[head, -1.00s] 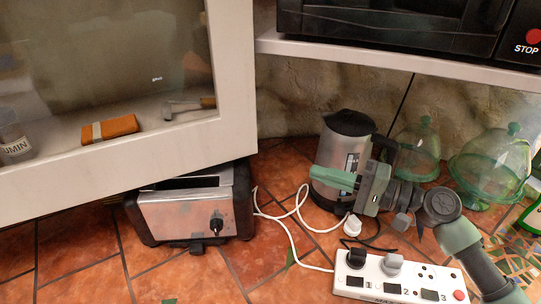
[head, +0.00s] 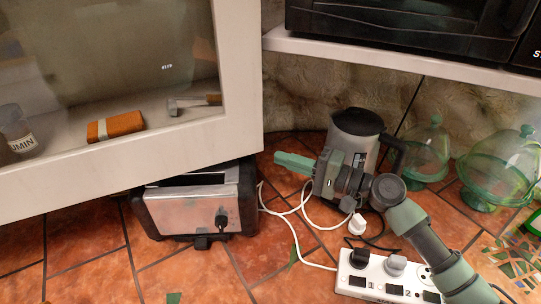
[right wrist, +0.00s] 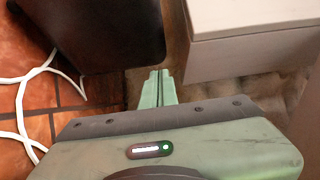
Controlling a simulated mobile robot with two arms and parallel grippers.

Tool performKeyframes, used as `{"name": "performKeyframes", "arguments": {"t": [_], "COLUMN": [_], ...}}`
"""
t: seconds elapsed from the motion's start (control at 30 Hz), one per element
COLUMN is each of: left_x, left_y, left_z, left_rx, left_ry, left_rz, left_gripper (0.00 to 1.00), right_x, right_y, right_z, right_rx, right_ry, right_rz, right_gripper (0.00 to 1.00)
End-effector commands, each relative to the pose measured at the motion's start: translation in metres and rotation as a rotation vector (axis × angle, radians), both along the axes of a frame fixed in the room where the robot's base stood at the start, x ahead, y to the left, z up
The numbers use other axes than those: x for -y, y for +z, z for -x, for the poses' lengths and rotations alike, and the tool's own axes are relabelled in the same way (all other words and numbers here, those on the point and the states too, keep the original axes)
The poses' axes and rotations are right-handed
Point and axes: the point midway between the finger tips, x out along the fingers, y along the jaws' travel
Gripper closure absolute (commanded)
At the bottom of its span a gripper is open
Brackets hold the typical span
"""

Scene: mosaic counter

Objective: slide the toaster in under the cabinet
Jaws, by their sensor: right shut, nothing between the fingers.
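The toaster (head: 192,209), silver with black ends, stands on the tiled counter at the lower left of the head view, its rear part under the cabinet (head: 160,159). Its front with the black knob sticks out past the cabinet's lower edge. My right gripper (head: 279,160) is shut and empty, to the right of the toaster and in front of the kettle, pointing left. In the right wrist view its closed fingers (right wrist: 157,88) point between the dark toaster end (right wrist: 105,35) and the cabinet corner (right wrist: 245,35). They look apart from the toaster. My left gripper is not in view.
A kettle (head: 352,140) stands behind my right gripper. White cords (head: 296,222) loop between the toaster and the power strip (head: 385,275). Green glass domes (head: 497,172) stand at the right. Counter in front of the toaster is mostly clear.

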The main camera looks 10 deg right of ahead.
Motion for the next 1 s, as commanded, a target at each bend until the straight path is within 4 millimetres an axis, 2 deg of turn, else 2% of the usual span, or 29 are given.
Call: {"name": "performKeyframes", "arguments": {"t": [0.03,0.23,0.73,0.9,1.0], "left_x": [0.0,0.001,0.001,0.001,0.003], "left_y": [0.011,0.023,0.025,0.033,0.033], "left_z": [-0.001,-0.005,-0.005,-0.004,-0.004], "left_rx": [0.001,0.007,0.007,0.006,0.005], "left_ry": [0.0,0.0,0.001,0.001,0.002], "left_rz": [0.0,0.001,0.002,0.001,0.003], "left_gripper": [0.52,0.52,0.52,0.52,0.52], "right_x": [-0.01,-0.033,-0.041,-0.063,-0.069], "right_y": [0.005,0.002,0.0,0.001,0.0], "right_z": [0.001,0.003,0.004,0.007,0.008], "right_rx": [-0.002,-0.001,-0.001,-0.002,-0.001], "right_ry": [0.003,0.001,0.0,0.005,0.005], "right_rz": [-0.001,-0.002,-0.001,-0.003,-0.002], "right_gripper": [1.0,1.0,1.0,1.0,1.0]}}
